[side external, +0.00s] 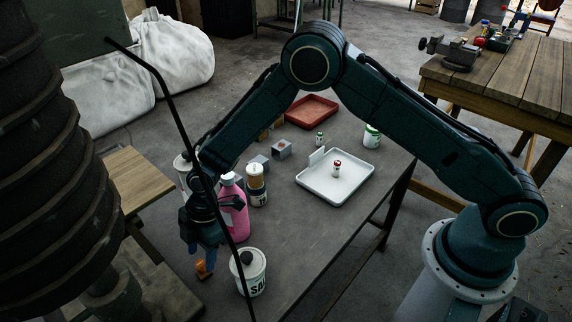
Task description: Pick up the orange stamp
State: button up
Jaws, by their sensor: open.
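The orange stamp (204,270) is a small orange block with a darker lower part, near the front left of the dark table. My gripper (206,250) points down just above it, with bluish fingers. The jaws are open. The fingertips are close to the stamp's top, but I cannot tell whether they touch it or straddle it. My wrist and a dark thin pole or cable in front hide part of the jaws.
A pink bottle (236,218) stands right behind my gripper, and a white tub (250,281) stands close to its right. A jar (257,193) is behind the bottle. A white tray (319,193) and a red tray (311,110) lie farther off. Bare tabletop lies right of the tub.

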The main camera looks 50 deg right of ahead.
aim_at(200, 263)
jog(key=shift+x, duration=2.6)
jog(key=shift+s+a, duration=0.1)
jog(key=shift+a, duration=0.05)
jog(key=shift+c, duration=0.4)
jog(key=c, duration=1)
